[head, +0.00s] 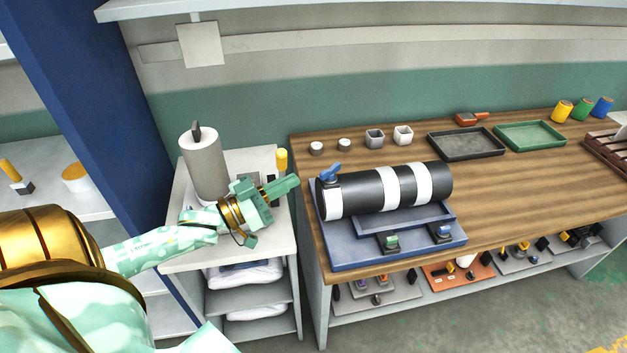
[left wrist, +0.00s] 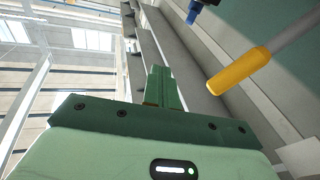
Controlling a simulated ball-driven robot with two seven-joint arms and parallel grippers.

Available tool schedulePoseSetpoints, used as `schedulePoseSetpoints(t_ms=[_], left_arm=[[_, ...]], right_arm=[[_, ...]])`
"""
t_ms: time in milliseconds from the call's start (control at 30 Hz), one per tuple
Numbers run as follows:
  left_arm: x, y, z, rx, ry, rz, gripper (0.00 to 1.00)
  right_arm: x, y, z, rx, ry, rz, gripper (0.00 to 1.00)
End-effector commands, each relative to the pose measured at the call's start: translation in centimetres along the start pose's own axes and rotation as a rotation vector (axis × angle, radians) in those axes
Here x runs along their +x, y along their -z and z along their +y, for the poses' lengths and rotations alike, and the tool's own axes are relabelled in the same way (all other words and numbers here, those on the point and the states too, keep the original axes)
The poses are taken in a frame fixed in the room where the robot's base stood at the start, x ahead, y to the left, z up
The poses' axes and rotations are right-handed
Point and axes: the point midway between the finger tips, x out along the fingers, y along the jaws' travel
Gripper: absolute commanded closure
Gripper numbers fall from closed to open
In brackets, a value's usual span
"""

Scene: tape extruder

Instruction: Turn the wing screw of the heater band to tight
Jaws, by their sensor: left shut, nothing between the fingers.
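The tape extruder is a black barrel with white bands (head: 385,190) lying on a blue base (head: 350,258) on the wooden bench. A blue wing screw (head: 329,172) stands on top of the barrel's left end, at the white heater band (head: 331,202) there. My left gripper (head: 294,182) is shut and empty, left of the wing screw and apart from it, over the side table. In the left wrist view its closed fingers (left wrist: 161,88) show, and a blue piece, likely the wing screw (left wrist: 194,10), is at the top edge. My right gripper is not in view.
A paper roll (head: 205,165) and a yellow-handled tool (head: 281,160) stand on the side table near my left gripper; the yellow handle (left wrist: 238,72) also shows in the left wrist view. Small cups and trays (head: 465,144) line the bench's back. Bench space right of the extruder is clear.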

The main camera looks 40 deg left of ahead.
Motion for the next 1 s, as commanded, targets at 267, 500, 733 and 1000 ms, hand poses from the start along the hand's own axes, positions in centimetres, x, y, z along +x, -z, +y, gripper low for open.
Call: schedulePoseSetpoints(t_ms=[267, 500, 733, 1000], left_arm=[[-1.5, -4.8, 0.7, 1.290, -0.182, -0.079, 1.00], [-1.3, -5.0, 1.0, 1.636, -0.218, -0.041, 1.00], [1.4, -5.4, 1.3, 1.651, -0.218, -0.036, 1.00], [7.2, -6.4, 1.9, 1.647, -0.216, -0.037, 1.00]], right_arm=[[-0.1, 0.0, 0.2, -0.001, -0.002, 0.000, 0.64], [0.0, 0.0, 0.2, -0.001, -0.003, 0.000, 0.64], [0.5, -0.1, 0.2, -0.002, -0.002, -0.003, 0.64], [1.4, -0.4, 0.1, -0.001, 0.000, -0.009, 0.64]])
